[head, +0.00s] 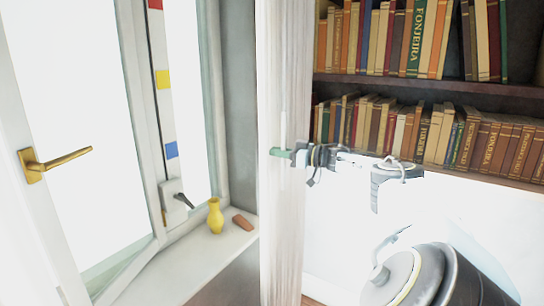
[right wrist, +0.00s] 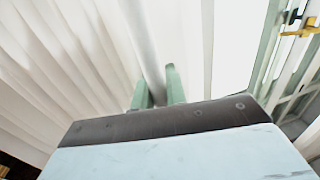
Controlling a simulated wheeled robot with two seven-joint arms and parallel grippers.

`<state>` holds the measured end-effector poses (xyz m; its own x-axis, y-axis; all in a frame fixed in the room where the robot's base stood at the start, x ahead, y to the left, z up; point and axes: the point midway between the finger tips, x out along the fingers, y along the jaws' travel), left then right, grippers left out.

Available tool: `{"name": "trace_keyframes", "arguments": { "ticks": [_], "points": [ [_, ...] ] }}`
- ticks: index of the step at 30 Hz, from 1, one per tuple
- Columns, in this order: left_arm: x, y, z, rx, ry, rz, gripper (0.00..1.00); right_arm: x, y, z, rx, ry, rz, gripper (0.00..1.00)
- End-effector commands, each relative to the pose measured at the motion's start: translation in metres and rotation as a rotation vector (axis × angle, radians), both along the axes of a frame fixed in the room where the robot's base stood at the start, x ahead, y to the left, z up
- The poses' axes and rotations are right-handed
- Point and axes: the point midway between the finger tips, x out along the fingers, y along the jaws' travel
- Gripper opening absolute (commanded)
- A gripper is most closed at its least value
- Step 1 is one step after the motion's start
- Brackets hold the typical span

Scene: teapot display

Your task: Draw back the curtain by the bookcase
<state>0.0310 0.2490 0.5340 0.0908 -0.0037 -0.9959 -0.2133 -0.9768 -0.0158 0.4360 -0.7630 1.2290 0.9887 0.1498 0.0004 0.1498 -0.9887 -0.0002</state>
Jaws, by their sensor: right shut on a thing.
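A pale, pleated curtain (head: 282,75) hangs in a narrow bunch between the window and the bookcase (head: 420,90). My right arm reaches in from the lower right, and my right gripper (head: 277,152) is at the curtain at mid-height. In the right wrist view, the green fingers of my right gripper (right wrist: 160,88) are shut on a fold of the curtain (right wrist: 80,50), with pleats spreading to the left. The fingertips are partly hidden by the cloth. My left gripper is not in view.
An open window with a brass handle (head: 55,163) stands at the left. A yellow vase (head: 215,215) and a small reddish-brown object (head: 242,221) sit on the windowsill (head: 205,250) near the curtain. Books fill the shelves at the right.

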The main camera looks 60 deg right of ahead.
Motion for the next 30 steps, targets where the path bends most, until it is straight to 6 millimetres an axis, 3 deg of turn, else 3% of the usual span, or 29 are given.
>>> {"name": "trace_keyframes", "arguments": {
  "ticks": [9,10,15,30],
  "points": [
    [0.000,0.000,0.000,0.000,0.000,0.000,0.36,0.000,0.000,0.000,0.001,-0.001,0.000,0.00],
    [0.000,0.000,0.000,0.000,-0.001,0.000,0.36,0.000,0.000,0.000,0.001,-0.001,0.000,0.15],
    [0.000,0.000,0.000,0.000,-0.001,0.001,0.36,0.000,0.000,0.000,0.000,-0.001,0.000,0.36],
    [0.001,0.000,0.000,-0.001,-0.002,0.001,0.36,-0.010,-0.002,-0.002,-0.002,0.004,0.000,0.36]
  ]
}}
